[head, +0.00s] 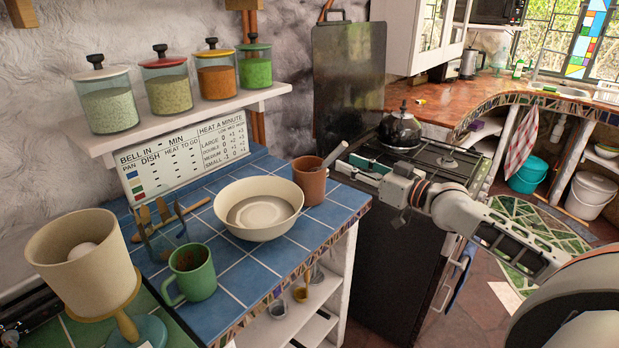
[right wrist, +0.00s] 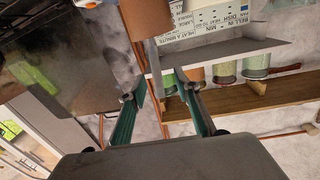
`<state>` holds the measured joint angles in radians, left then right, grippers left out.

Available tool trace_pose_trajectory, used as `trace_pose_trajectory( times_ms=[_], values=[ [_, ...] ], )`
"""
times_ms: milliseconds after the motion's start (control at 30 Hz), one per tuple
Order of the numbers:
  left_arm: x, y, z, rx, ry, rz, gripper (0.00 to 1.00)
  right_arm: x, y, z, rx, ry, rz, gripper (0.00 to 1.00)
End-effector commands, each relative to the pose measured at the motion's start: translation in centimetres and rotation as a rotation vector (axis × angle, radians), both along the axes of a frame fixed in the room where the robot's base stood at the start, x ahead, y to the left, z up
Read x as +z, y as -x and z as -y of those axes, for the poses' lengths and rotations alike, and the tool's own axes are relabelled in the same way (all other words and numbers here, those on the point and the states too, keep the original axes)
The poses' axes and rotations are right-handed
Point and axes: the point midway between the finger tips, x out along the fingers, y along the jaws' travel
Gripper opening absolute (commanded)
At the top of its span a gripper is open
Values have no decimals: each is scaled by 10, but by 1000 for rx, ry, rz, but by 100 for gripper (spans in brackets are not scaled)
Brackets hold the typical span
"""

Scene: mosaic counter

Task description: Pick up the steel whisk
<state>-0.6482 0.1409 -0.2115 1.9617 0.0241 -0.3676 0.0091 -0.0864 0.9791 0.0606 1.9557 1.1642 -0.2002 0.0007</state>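A terracotta cup (head: 310,180) stands on the blue tiled counter near its right back edge. A pale grey handle (head: 335,154) sticks up out of it, leaning right; it may be the steel whisk, but its lower end is hidden in the cup. My right gripper (head: 354,168) is just right of the cup and handle, pointing left. In the right wrist view its fingers (right wrist: 160,88) are open, with the grey handle (right wrist: 155,66) showing between the tips, below the terracotta cup (right wrist: 146,18). I cannot tell whether they touch. My left gripper is not in view.
A cream bowl (head: 258,213) stands left of the cup. A green mug (head: 192,273) and a rack with wooden utensils (head: 162,226) are further left. A shelf (head: 200,120) holds several jars. A stove with a black kettle (head: 400,130) is behind my right arm.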

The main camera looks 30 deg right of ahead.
Motion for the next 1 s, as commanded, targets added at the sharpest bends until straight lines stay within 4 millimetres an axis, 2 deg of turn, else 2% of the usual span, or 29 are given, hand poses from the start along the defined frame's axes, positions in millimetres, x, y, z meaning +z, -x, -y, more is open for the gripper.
trace_pose_trajectory(
  times_ms=[133,433,800,1000],
  values=[
    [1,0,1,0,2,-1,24,1,-12,-3,0,-2,3,32],
    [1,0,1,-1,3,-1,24,-1,-25,-7,1,-1,1,32],
    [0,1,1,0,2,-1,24,-4,-64,-14,0,-2,3,32],
    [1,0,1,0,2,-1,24,-6,-70,-16,1,0,0,32]
  ],
)
